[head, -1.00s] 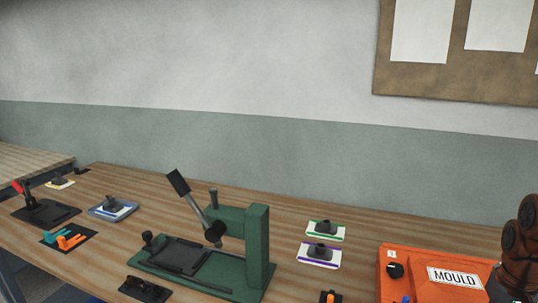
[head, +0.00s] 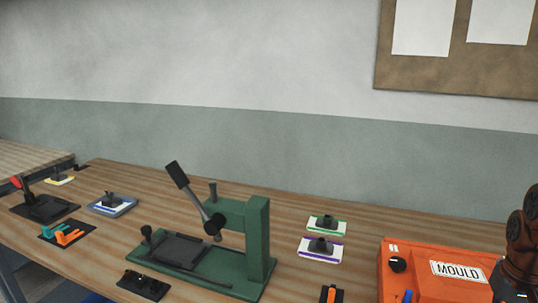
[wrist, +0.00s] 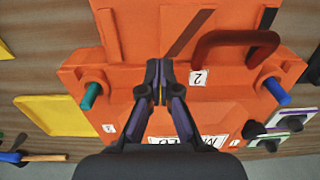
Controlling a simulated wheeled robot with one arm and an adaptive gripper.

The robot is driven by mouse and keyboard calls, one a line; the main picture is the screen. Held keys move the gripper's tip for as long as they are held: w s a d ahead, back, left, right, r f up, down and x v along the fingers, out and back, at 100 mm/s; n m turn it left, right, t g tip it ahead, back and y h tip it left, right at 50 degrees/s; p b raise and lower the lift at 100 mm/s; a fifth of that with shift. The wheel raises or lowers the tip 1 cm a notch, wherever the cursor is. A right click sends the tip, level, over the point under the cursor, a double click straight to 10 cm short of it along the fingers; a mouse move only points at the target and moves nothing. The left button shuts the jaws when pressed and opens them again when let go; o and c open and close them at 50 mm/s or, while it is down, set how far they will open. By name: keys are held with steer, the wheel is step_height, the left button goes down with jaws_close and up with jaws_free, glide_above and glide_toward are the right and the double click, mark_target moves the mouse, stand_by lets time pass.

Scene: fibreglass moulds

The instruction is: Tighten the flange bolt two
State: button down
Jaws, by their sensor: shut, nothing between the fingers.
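The orange mould (head: 455,292) stands at the right end of the bench in the head view and fills much of the wrist view (wrist: 130,35). In the wrist view it carries a label "2" (wrist: 198,77), a teal bolt (wrist: 90,96) at the left and a blue bolt (wrist: 276,90) at the right. My gripper (wrist: 159,70) is shut and empty over the mould, just left of the label "2". No bolt shows at its fingertips, and the fingers hide the surface behind them. I cannot tell which bolt is flange bolt two.
A dark red curved handle (wrist: 235,42) rises on the mould. A yellow tray (wrist: 58,115) lies left of it in the wrist view. A green press (head: 257,240) stands mid-bench, with small cards (head: 320,249) between it and the mould. Bare bench shows behind the press.

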step_height(320, 180, up, 6)
steer(key=p, duration=0.1)
steer(key=shift+s, duration=0.15)
stand_by(0.5)
